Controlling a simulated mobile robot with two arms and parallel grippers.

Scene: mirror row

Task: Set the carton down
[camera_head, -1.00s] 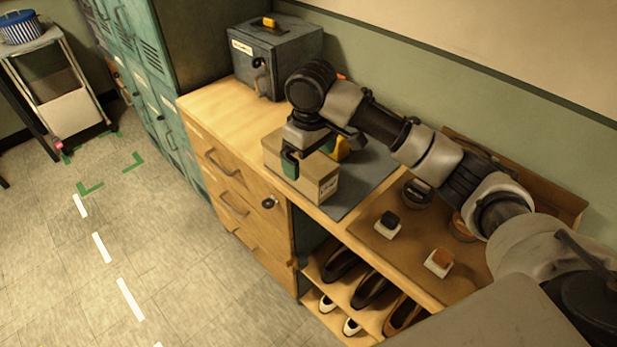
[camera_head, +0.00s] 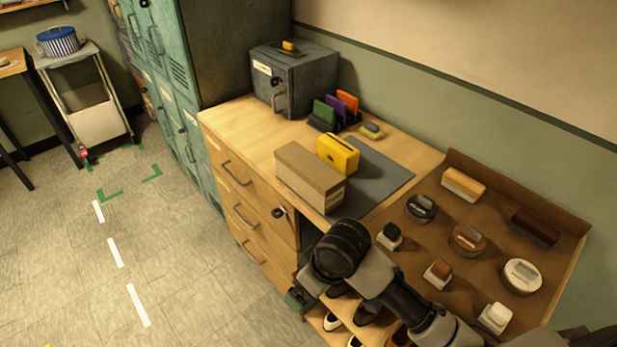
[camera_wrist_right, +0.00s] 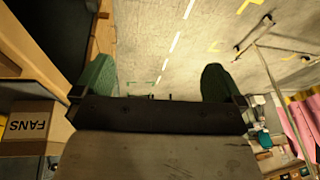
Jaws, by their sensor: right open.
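My left gripper is not in view.
A yellow box (camera_head: 339,153) stands right behind the carton on the counter (camera_head: 243,128). A grey metal box (camera_head: 298,80) and a rack of coloured cards (camera_head: 336,110) stand further back. Brushes and tins fill the brown tray (camera_head: 437,210). The floor at left is open.

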